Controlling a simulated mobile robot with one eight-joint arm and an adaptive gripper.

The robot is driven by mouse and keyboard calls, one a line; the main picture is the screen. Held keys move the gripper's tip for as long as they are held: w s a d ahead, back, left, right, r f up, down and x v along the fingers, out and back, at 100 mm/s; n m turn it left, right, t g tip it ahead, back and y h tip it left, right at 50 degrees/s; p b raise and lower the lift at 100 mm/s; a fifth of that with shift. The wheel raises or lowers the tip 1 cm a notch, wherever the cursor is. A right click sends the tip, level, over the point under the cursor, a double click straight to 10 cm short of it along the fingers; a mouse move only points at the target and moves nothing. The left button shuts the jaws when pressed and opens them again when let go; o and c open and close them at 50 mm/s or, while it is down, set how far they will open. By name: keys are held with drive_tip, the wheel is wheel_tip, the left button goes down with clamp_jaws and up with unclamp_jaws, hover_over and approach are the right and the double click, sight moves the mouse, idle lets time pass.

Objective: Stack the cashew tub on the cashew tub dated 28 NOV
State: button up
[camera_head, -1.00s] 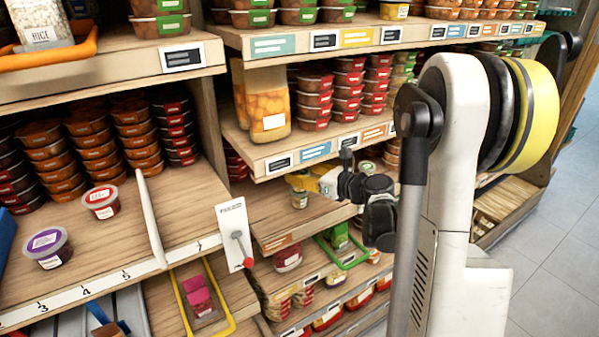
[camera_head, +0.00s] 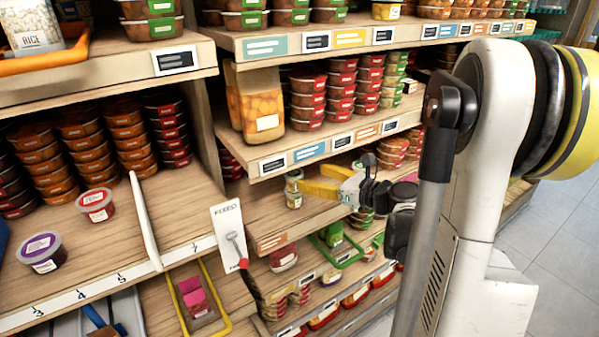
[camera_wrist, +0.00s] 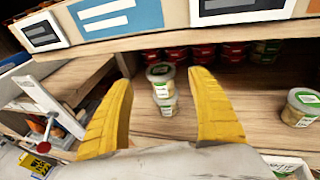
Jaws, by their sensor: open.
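Two small clear cashew tubs with pale contents stand one on top of the other on the middle shelf. In the wrist view the upper tub (camera_wrist: 160,73) sits on the lower tub (camera_wrist: 165,102), slightly offset. In the head view the upper tub (camera_head: 293,176) and lower tub (camera_head: 293,197) show left of my gripper (camera_head: 312,178). The yellow fingers are open, one on each side of the stack in the wrist view, with gaps to the tubs. A similar tub (camera_wrist: 302,107) stands apart at right. The dates are too small to read.
Red-lidded tubs (camera_wrist: 235,50) stand behind the stack. A shelf edge with price labels (camera_wrist: 115,14) hangs above my fingers. A lever panel (camera_head: 231,238) stands at left. Bare shelf wood (camera_wrist: 225,88) lies between the stack and the right-hand tub.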

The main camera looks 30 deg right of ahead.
drive_tip(key=s+a+n+g, duration=0.3)
drive_tip(key=s+a+n, duration=0.2)
drive_tip(key=a+n, duration=0.3)
drive_tip(key=s+a+n+g, duration=0.4)
drive_tip(key=a+n, duration=0.4)
drive_tip(key=a, duration=0.1)
drive_tip(key=s+a+n+g+h, duration=0.1)
drive_tip(key=s+a+n+h, duration=0.2)
drive_tip(key=s+n, duration=0.8)
drive_tip(key=n+h, duration=0.1)
drive_tip(key=n, duration=0.4)
drive_tip(key=shift+a+n+h, duration=0.2)
drive_tip(key=shift+n+h, duration=0.1)
